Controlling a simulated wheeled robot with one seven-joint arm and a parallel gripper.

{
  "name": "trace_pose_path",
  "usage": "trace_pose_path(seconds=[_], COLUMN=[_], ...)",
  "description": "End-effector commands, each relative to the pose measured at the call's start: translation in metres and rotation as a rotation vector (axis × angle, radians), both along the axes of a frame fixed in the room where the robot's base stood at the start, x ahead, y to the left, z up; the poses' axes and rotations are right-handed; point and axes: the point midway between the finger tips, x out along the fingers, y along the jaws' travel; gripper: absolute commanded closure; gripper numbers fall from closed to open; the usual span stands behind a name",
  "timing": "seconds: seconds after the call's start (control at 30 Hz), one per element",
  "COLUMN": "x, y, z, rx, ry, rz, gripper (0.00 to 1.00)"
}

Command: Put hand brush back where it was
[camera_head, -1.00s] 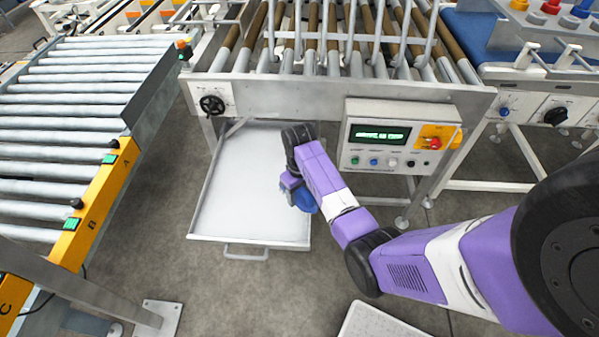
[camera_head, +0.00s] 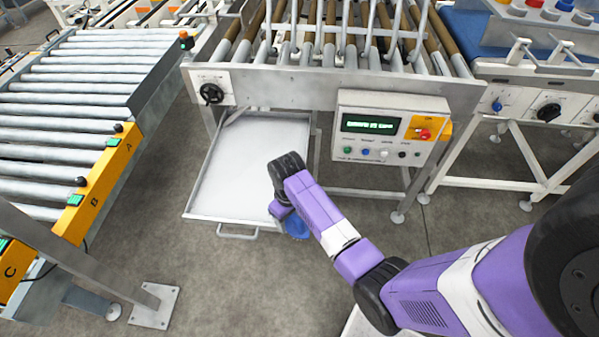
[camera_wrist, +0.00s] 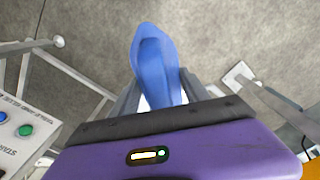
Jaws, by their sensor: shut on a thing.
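The blue hand brush (camera_wrist: 152,60) is held in my gripper (camera_wrist: 160,97), its blue body jutting out past the fingers in the wrist view. In the head view the brush (camera_head: 296,227) shows as a blue patch below my wrist, just off the right front corner of the open drawer. My gripper (camera_head: 284,212) is mostly hidden there by my own wrist. The drawer (camera_head: 240,180) is pulled out below the conveyor frame, and its pale floor looks bare where I can see it.
A control box (camera_head: 388,135) with a green display hangs right of the drawer. A roller conveyor (camera_head: 80,75) with a yellow side rail stands at left. A metal foot plate (camera_head: 155,306) lies on the floor in front. Open floor lies before the drawer handle (camera_head: 238,232).

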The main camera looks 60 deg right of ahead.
Motion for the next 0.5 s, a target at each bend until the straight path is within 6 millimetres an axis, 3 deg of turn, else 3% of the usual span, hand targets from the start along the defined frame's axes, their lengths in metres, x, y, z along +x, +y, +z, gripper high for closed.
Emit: trace_pose_path(seconds=[0.3, 0.5], x=[0.004, 0.006], y=[0.099, 0.154], z=[-0.022, -0.035], rx=[0.0, 0.0], ry=[0.001, 0.001], rz=[0.129, 0.196], gripper=[0.84, 0.84])
